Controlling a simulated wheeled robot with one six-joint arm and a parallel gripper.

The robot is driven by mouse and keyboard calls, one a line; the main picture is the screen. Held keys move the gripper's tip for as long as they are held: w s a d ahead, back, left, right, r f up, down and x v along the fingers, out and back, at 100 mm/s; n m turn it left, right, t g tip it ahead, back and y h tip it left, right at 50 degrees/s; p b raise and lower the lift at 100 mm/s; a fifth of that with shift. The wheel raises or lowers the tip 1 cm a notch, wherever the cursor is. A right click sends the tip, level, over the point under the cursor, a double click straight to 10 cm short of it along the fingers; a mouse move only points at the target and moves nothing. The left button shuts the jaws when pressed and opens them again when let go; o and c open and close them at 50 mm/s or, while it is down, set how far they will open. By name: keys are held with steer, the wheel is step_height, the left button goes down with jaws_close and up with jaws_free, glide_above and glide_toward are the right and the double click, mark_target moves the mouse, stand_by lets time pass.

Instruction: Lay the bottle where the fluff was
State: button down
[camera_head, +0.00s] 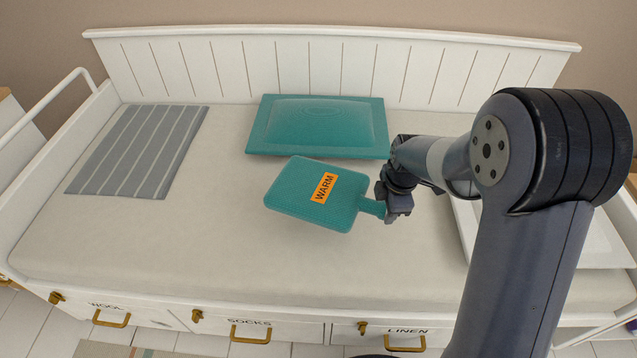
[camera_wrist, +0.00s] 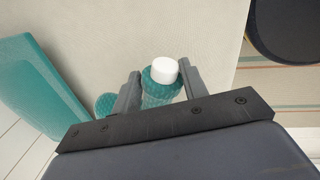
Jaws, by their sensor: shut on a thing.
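The bottle (camera_head: 288,192) is a flat teal hot-water bottle with an orange WARM label, above the daybed's pale mattress, in front of the teal cushion. My gripper (camera_head: 392,205) is shut on its neck, at the bottle's right end. The body points left, away from my gripper. In the wrist view, the bottle's teal neck (camera_wrist: 160,92) and white cap stand between the two grey fingers of my gripper (camera_wrist: 158,80). Whether the bottle touches the mattress is hard to tell. I see no fluff in either view.
The teal cushion (camera_head: 320,125) lies by the slatted backboard. A grey striped cloth (camera_head: 140,150) lies at left. A white tray (camera_head: 600,248) is at right, partly hidden by my arm. The mattress (camera_head: 170,240) is clear at front left. Labelled drawers (camera_head: 215,322) line the front.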

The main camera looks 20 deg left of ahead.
mark_target(373, 212)
steer(key=a+f+n+b, duration=0.2)
steer(key=a+n, duration=0.1)
steer(key=shift+s+f+n, duration=0.15)
steer(key=shift+f+n, duration=0.15)
steer(key=shift+f, duration=0.05)
steer(key=shift+a+f, duration=0.15)
steer(key=shift+f, duration=0.1)
step_height(373, 212, down, 10)
steer(key=b, duration=0.2)
steer(key=shift+r+b, duration=0.15)
steer(key=shift+b, duration=0.15)
steer(key=c, duration=0.8)
jaws_free()
steer(key=shift+s+y, duration=0.1)
steer(key=shift+y, duration=0.2)
steer(key=shift+r, duration=0.1)
steer(key=r+p, duration=0.1)
steer(key=r, duration=0.3)
steer(key=d+r, duration=0.1)
steer(key=r, duration=0.2)
steer(key=s+r+p, duration=0.1)
steer(key=r, duration=0.3)
steer(key=shift+d+r+p, duration=0.3)
steer(key=shift+r, duration=0.05)
steer(key=shift+f, duration=0.1)
